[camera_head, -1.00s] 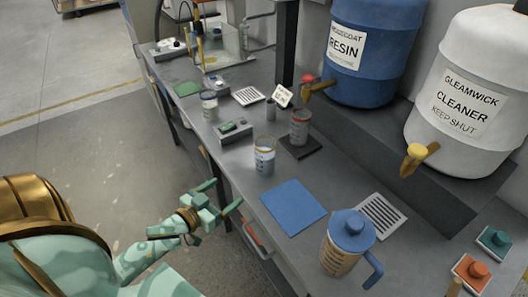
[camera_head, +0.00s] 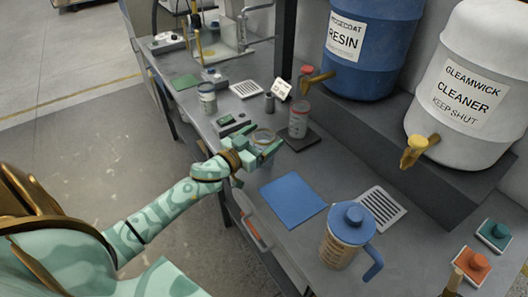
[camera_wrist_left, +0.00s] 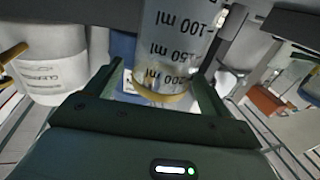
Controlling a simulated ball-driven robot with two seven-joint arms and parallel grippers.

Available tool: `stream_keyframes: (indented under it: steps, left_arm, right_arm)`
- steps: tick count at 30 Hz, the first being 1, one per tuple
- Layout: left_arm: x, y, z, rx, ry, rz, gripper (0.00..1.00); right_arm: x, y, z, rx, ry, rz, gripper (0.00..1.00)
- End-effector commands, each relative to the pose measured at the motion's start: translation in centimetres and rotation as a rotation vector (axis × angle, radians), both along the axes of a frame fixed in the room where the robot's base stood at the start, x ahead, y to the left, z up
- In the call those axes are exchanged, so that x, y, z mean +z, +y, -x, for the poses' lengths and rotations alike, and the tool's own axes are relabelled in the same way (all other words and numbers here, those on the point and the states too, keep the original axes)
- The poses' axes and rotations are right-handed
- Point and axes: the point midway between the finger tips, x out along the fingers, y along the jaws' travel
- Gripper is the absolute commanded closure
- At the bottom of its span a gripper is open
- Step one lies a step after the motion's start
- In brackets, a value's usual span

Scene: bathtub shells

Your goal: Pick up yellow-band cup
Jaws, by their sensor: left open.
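The yellow-band cup (camera_head: 263,135) is a clear measuring cup with a yellowish rim, standing on the grey bench. In the head view my left gripper (camera_head: 261,141) is at it, with a finger on either side, and hides most of its body. In the left wrist view the cup (camera_wrist_left: 178,45) appears upside down, with printed ml marks and its yellow rim, between the two open fingers of the left gripper (camera_wrist_left: 155,78). I cannot tell whether either finger touches it. My right gripper does not show.
A red-topped cup (camera_head: 299,118) stands on a dark pad close behind. Another clear cup (camera_head: 207,97) and a grey device (camera_head: 231,121) are to the left.

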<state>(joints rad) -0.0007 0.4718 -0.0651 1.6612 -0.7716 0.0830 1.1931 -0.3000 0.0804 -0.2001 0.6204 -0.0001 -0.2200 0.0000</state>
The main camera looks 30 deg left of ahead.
Motion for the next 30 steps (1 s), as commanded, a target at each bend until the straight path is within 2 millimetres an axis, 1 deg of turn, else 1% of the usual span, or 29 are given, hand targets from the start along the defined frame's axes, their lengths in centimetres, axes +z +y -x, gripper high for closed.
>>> stream_keyframes:
  steps: [1,3,5,12,13,14,15,17,18,20,21,26,30]
  left_arm:
    - [0.0,-0.1,-0.9,-0.001,-0.001,-0.003,0.18]
    - [-0.1,-0.3,-1.8,0.0,0.0,0.0,0.18]
    - [-0.1,-0.4,-2.3,0.0,0.001,-0.001,0.18]
    - [0.0,-0.4,-2.5,0.0,0.002,0.0,0.18]
    - [0.0,-0.4,-2.5,0.0,0.002,0.0,0.24]
    - [0.0,-0.4,-2.5,0.0,0.001,0.0,0.32]
    - [0.0,-0.4,-2.5,0.0,0.001,0.0,0.43]
    - [0.0,-0.4,-2.5,0.0,0.002,0.0,0.6]
    - [0.0,-0.4,-2.5,0.0,0.002,0.0,0.71]
    - [0.0,-0.4,-2.5,0.0,0.002,0.0,0.88]
    - [0.0,-0.4,-2.5,0.0,0.0,0.0,0.89]
    - [0.0,-0.4,-2.5,0.0,0.0,0.0,0.89]
    - [0.7,-0.4,-2.5,-0.001,-0.001,0.0,0.89]
  right_arm:
    - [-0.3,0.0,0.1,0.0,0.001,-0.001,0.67]
    - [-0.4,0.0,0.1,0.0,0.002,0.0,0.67]
    - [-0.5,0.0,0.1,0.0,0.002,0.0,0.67]
    - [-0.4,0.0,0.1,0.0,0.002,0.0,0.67]
    - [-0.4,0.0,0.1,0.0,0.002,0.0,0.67]
    - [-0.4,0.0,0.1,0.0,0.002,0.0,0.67]
    - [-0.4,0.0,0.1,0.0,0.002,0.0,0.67]
    - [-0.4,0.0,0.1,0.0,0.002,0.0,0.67]
    - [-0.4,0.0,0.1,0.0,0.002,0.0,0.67]
    - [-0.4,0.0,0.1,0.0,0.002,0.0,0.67]
    - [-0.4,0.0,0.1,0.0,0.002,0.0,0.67]
    - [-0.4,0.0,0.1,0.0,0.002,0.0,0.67]
    - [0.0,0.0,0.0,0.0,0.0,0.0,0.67]
